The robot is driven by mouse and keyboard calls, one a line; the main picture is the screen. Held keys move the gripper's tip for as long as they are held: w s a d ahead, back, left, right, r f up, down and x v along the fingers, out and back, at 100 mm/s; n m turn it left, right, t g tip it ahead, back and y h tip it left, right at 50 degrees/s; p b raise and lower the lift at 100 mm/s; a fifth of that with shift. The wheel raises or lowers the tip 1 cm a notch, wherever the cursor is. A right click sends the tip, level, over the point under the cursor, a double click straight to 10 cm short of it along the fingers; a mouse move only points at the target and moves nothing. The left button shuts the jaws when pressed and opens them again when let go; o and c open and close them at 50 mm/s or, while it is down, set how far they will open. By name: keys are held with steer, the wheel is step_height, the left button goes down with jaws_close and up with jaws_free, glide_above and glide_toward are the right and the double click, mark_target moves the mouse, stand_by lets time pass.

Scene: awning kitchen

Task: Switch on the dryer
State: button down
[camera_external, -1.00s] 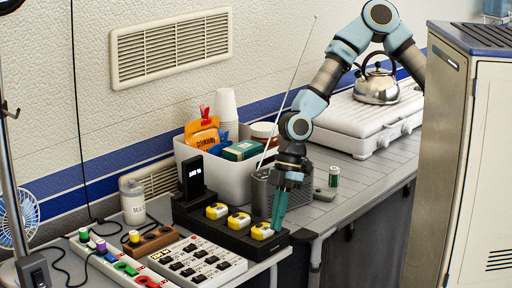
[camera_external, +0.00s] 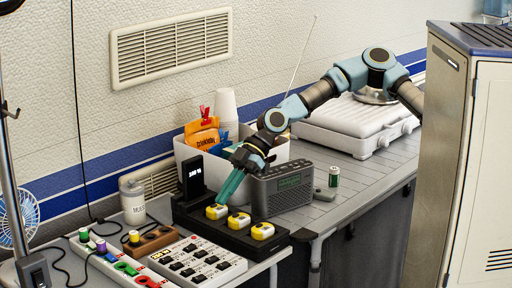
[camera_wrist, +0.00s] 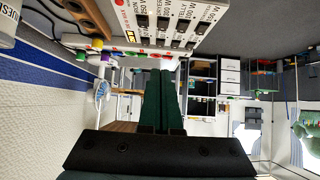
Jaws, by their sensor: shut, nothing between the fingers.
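No thing in view can be clearly told as the dryer. A black unit (camera_external: 237,243) on the counter carries three yellow-and-white pieces in a row: left (camera_external: 214,212), middle (camera_external: 239,222) and right (camera_external: 263,231). My gripper (camera_external: 221,199) points down, with its green fingertips just above or at the left piece; I cannot tell whether they touch. In the wrist view the fingers (camera_wrist: 160,80) lie together, shut and empty. A white panel of black switches (camera_external: 196,263) lies in front; it also shows in the wrist view (camera_wrist: 170,22) with watt markings, some unreadable.
A dark radio (camera_external: 282,191) stands close right of my gripper, its thin aerial rising. A black upright display (camera_external: 193,177) and a white bin (camera_external: 183,150) stand behind. A wooden block (camera_external: 152,241) and a coloured strip (camera_external: 112,263) lie left. A green battery (camera_external: 334,176) stands right.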

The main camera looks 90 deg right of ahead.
steer(key=p, duration=0.3)
glide_above(204, 251)
step_height(204, 251, down, 6)
steer(key=shift+f, duration=0.1)
step_height(204, 251, down, 2)
steer(key=shift+d+f+p, duration=0.1)
steer(key=shift+f+p, duration=0.1)
steer(key=shift+p, duration=0.4)
steer(key=shift+f, duration=0.75)
steer(key=shift+f, duration=0.2)
steer(key=shift+w+a, duration=0.2)
steer(key=shift+a, duration=0.05)
steer(key=shift+w+a+r+b, duration=0.25)
steer(key=shift+w+a+b, duration=0.15)
